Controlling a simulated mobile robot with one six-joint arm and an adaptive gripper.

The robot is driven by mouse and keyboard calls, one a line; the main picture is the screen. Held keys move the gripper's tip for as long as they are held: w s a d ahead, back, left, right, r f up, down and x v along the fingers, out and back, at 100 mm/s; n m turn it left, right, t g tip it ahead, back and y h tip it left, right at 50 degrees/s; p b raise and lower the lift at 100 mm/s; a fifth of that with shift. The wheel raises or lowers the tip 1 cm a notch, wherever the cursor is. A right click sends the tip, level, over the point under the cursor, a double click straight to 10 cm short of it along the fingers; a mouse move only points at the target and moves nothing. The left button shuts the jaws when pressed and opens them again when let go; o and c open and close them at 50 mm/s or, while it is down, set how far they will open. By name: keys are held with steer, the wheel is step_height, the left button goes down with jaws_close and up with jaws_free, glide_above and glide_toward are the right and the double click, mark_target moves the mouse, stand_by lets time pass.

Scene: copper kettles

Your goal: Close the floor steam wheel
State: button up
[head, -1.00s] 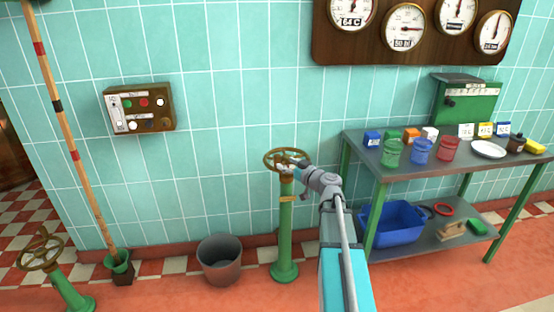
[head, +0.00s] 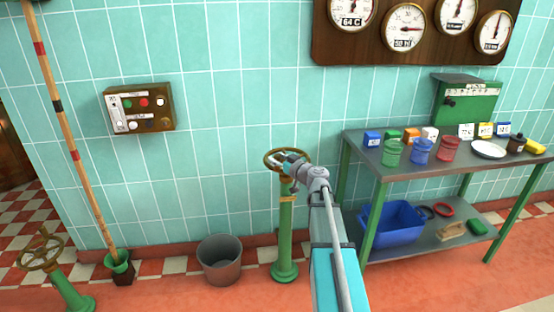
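A brass floor steam wheel (head: 273,163) lies flat on top of a green floor column (head: 286,235) in the middle of the head view. My gripper (head: 291,163) is at the right side of this wheel, over or against its rim, with my arm reaching in from below right. The fingers are small and overlap the wheel, so I cannot tell whether they are open or gripping the rim. A second brass wheel (head: 41,252) sits tilted on a green stand (head: 72,292) at the lower left, away from my gripper.
A grey bucket (head: 220,260) stands left of the column. A metal table (head: 375,160) with cups, boxes and a lower shelf is at the right. A control box (head: 139,108) and gauge board (head: 412,45) hang on the tiled wall. A striped pole (head: 75,150) leans at the left.

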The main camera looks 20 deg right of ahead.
jaws_close()
steer(key=shift+d, duration=0.15)
steer(key=shift+w+h, duration=0.15)
steer(key=shift+h, duration=0.15)
